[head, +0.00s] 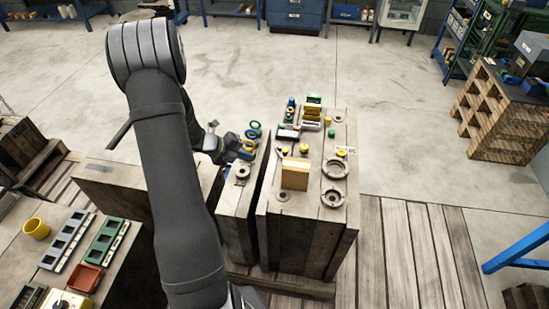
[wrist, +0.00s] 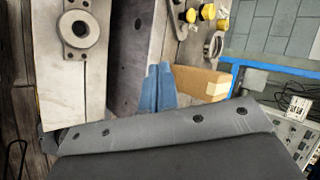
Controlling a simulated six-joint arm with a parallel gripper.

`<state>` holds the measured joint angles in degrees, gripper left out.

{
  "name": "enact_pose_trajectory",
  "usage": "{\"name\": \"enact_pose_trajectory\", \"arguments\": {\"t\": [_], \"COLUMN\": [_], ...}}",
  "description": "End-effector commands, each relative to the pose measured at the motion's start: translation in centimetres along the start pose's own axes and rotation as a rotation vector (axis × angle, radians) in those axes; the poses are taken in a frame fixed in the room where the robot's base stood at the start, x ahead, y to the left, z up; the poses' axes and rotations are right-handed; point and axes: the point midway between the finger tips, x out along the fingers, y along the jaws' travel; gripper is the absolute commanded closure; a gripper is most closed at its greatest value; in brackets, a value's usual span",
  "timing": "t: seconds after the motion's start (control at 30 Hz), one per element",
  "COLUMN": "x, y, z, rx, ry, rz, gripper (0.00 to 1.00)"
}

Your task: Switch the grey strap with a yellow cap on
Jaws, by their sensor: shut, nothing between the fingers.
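My gripper (wrist: 157,88) shows its two blue fingertips pressed together in the wrist view, with nothing between them. It is over the gap between two wooden crates, beside a tan block (wrist: 203,82). In the head view, part of my gripper shows beyond my arm, near the narrower crate. I cannot surely pick out the grey strap with a yellow cap. A grey item with a yellow part (head: 310,124) lies among small parts on the wider crate (head: 300,226). Its switch state is too small to tell.
The tan block (head: 295,173) stands upright on the wider crate, near grey rings (head: 334,168) and yellow knobs. A round grey flange (head: 242,170) is on the narrower crate. Grey and green panels (head: 108,238), a yellow cup (head: 36,228) and a red tray (head: 87,279) are lower left.

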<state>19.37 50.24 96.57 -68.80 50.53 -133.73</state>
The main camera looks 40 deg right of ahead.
Motion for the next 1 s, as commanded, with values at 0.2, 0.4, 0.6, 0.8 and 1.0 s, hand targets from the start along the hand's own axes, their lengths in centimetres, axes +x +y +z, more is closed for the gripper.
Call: {"name": "enact_pose_trajectory", "arguments": {"t": [0.2, 0.4, 0.6, 0.8, 1.0], "x": [-0.1, 0.0, 2.1, 6.3, 10.4], "y": [0.1, 0.1, 0.0, 0.0, 0.0], "z": [0.1, 0.1, 0.1, 0.0, 0.0], "rx": [-0.023, -0.020, -0.018, -0.018, -0.019], "ry": [-0.007, -0.006, -0.003, -0.001, -0.002], "rz": [-0.008, -0.007, -0.007, -0.006, -0.006], "gripper": [1.00, 1.00, 1.00, 1.00, 1.00]}}
